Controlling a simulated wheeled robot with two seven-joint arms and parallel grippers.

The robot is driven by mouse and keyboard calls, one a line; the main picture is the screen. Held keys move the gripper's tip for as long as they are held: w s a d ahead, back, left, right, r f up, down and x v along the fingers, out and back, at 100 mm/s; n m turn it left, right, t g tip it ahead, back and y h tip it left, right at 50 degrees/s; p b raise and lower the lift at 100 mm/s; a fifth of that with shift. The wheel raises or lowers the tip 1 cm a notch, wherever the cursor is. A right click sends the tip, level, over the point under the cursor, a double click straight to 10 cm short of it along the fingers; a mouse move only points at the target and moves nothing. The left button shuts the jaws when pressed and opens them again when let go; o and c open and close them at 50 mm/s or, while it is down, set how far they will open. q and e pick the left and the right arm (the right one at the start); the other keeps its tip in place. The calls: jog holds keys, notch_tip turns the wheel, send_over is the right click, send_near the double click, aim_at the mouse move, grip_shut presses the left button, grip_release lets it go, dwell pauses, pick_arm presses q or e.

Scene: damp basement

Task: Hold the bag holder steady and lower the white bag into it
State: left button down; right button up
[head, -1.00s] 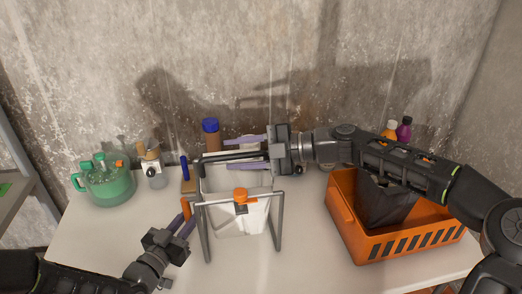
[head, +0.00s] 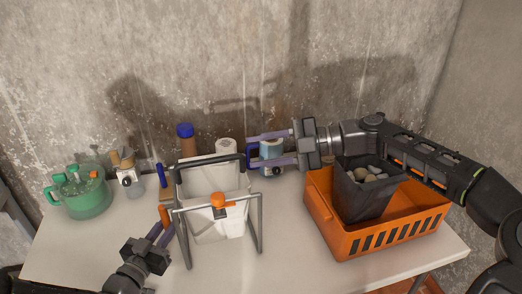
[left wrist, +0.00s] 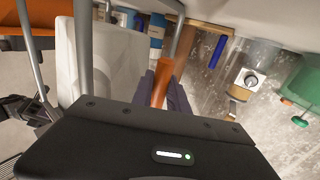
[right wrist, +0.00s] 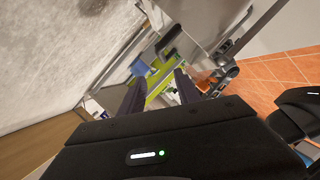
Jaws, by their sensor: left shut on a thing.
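The bag holder is a grey tube frame (head: 259,222) with a dark top bar and an orange knob (head: 218,199). The white bag (head: 212,177) sits inside the frame, its mouth open upward. My left gripper (head: 164,232) is shut on an orange grip at the holder's left side; the left wrist view shows this orange grip (left wrist: 160,88) between the fingers. My right gripper (head: 268,149) is open, its fingers apart just right of the holder's top bar, with the bag out of its grasp. The right wrist view shows its two spread fingers (right wrist: 158,90).
An orange crate (head: 373,243) with a dark bin (head: 358,202) of pale lumps stands at right. A green jug (head: 82,198), a small white device (head: 131,184) and a blue-capped brown bottle (head: 186,143) stand left and behind. Bare table lies front right of the holder.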

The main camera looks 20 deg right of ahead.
dwell(0.4)
pick_arm(q)
jog(key=c, duration=1.2)
grip_release()
jog(key=v, duration=1.2)
